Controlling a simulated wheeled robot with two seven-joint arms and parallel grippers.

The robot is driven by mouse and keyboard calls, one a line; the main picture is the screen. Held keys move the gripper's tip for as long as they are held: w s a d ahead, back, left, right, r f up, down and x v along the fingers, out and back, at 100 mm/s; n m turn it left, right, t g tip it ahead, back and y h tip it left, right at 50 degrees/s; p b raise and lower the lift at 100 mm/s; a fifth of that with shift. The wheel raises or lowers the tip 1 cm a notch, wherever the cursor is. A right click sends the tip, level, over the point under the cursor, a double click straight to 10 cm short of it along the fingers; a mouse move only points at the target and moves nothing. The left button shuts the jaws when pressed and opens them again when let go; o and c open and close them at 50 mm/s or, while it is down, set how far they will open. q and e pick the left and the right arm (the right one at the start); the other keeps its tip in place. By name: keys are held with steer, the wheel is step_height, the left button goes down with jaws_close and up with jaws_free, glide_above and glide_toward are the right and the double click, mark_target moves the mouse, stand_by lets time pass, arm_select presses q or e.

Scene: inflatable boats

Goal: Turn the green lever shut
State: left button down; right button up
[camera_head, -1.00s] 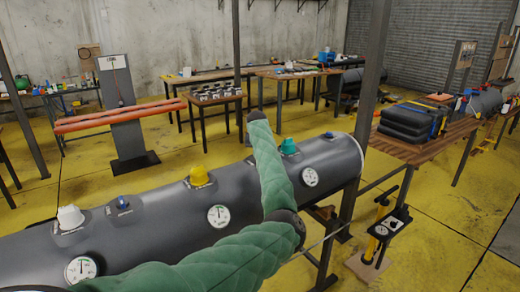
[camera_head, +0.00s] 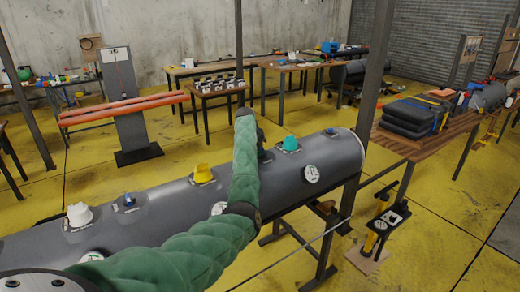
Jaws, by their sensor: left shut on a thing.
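My left gripper (camera_head: 264,154) is a dark shape at the top of the grey tube (camera_head: 160,205), between the yellow cap (camera_head: 203,174) and the teal cap (camera_head: 290,144). My green-padded left arm covers part of it. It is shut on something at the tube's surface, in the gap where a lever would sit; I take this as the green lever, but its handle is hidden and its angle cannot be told. My right gripper is not in view.
A white cap (camera_head: 79,214) and small blue levers (camera_head: 130,200) stand on the tube, with gauges (camera_head: 311,174) along its near side. A metal post (camera_head: 374,75) rises behind its right end. A foot pump stand (camera_head: 385,225) is at right.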

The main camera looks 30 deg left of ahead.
arm_select(q)
steer(key=shift+r+m, duration=0.1)
steer(key=shift+m, duration=0.2)
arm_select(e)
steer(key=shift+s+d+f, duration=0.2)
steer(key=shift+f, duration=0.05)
arm_select(q)
steer(key=c, duration=1.4)
jaws_free()
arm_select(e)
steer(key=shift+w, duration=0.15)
arm_select(q)
steer(key=shift+a, duration=0.1)
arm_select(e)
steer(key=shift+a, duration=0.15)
